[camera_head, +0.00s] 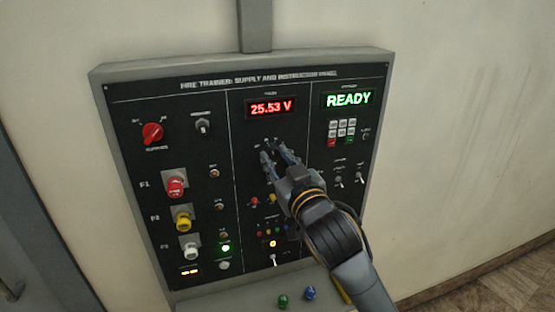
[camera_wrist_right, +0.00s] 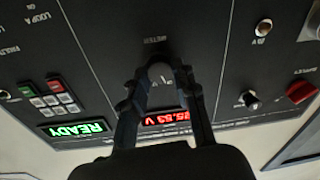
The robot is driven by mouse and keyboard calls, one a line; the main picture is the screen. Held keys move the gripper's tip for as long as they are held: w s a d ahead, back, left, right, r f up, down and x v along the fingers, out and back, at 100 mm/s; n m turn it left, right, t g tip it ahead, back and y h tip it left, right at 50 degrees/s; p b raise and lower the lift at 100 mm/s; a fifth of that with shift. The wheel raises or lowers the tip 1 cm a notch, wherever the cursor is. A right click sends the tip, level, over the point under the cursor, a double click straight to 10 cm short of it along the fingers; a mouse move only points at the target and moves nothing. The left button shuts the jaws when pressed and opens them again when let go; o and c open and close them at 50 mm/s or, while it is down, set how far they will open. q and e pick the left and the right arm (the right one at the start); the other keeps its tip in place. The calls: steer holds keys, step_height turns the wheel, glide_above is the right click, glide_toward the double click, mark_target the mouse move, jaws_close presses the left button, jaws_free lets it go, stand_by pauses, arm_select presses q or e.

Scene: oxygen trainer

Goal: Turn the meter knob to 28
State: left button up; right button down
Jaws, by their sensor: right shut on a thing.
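The black panel (camera_head: 225,215) is upright on the wall. Its red meter display (camera_head: 271,107) reads 25.53 V; it also shows upside down in the right wrist view (camera_wrist_right: 165,118). My right gripper (camera_head: 274,152) reaches in from the lower right, its fingers at the panel below the display. In the right wrist view the gripper is shut on the round grey meter knob (camera_wrist_right: 160,72), with a finger on either side, under the METER label. In the head view the fingers mostly hide the knob. My left gripper is in neither view.
A green READY display (camera_head: 349,99) and a keypad (camera_head: 341,131) are to the right. A red supply knob (camera_head: 152,133) and red, yellow and white fuse caps (camera_head: 176,187) are to the left. Loose green (camera_head: 283,301) and blue (camera_head: 310,293) pieces lie on the ledge below.

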stand_by(0.3)
steer(key=c, duration=1)
jaws_free()
steer(key=shift+c, duration=0.2)
steer(key=v, duration=1.2)
steer(key=shift+d, duration=0.1)
